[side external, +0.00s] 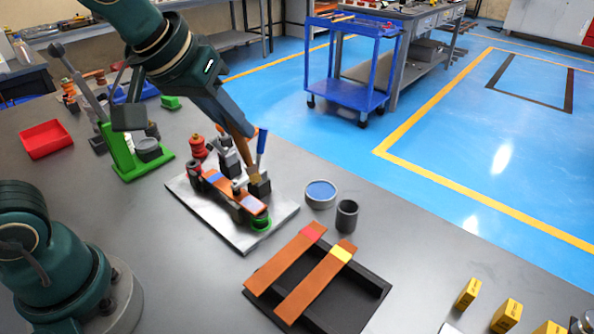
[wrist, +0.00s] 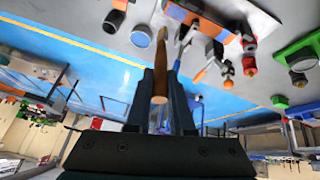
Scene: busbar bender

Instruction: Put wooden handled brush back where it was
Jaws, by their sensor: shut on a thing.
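My gripper (side external: 232,118) is shut on the wooden handled brush (side external: 240,145). The brush slants down from the fingers above the bender's metal base plate (side external: 234,236). Its lower end is close to a dark block (side external: 258,184) on the plate; I cannot tell if they touch. In the wrist view, the brush's wooden handle (wrist: 161,68) lies between the two fingers of my gripper (wrist: 168,85). The bristles are not clear in either view. A copper bar (side external: 222,182) with a blue band lies across the bender.
A blue-filled round dish (side external: 320,193) and a dark cup (side external: 347,216) stand right of the plate. A black rack (side external: 371,284) holds two copper strips in front. A green-based lever tool (side external: 140,161) and a red tray (side external: 45,140) are left. Bare table surrounds the front left.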

